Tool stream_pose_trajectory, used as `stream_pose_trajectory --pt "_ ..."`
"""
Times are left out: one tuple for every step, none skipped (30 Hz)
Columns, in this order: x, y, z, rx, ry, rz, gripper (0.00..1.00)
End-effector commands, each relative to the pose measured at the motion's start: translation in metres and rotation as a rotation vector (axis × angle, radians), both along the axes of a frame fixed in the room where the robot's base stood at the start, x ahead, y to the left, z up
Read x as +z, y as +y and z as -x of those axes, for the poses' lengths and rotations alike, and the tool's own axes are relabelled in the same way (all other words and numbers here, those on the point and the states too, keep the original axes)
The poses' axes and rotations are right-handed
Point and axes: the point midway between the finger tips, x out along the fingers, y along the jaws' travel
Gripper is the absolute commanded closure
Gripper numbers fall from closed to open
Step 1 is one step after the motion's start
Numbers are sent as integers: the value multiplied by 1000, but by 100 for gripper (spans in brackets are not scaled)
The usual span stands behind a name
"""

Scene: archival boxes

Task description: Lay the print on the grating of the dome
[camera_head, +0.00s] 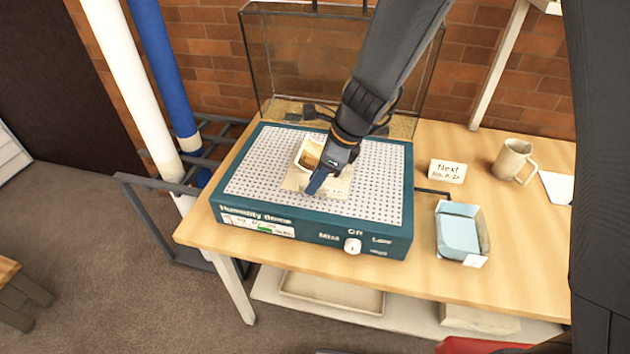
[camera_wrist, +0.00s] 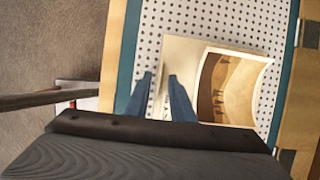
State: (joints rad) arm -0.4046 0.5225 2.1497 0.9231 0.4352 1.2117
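The print (camera_head: 333,187), a curled brown landscape photograph on a cream mount, lies on the white perforated grating (camera_head: 380,165) of the teal humidity dome (camera_head: 310,232). In the wrist view the photograph (camera_wrist: 228,88) bows up at its edges and the mount (camera_wrist: 178,60) is beside it. My gripper (camera_head: 316,183) is over the mount's front part. In the wrist view its two blue fingers (camera_wrist: 162,80) stand apart, with mount and lettering visible between them. The gripper covers part of the print. Whether the fingertips touch the mount is unclear. The clear lid (camera_head: 290,60) stands raised behind the grating.
A grey box with a blue inside (camera_head: 458,235), a "Next" card (camera_head: 447,171), and a mug (camera_head: 511,160) stand right of the dome on the wooden table (camera_head: 510,275). A knob (camera_head: 353,245) is on the dome's front. White and blue rolls (camera_head: 135,90) stand at left.

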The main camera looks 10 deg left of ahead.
Motion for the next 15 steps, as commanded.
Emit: stream_pose_trajectory --pt "7 -3 -1 1 -4 -2 79" --pt "11 -4 0 -1 -3 -2 79" --pt "17 -7 0 1 -4 -2 79" --pt "23 -9 0 -1 -4 -2 79" --pt "28 -11 0 1 -6 -2 79" --pt "35 -14 0 0 -5 -2 79" --pt "41 -17 0 0 -6 -2 79" --pt "47 -19 0 -1 -6 -2 79" --pt "54 -22 1 -1 -5 -3 79" --pt "59 -24 1 0 -6 -2 79" --pt "64 -26 1 0 -6 -2 79" --pt "70 -29 2 0 -5 -2 79" --pt "75 -31 2 -1 -4 -2 79" --pt "79 -33 2 -1 -4 -2 79" --pt "84 -35 3 -1 -3 -1 79"
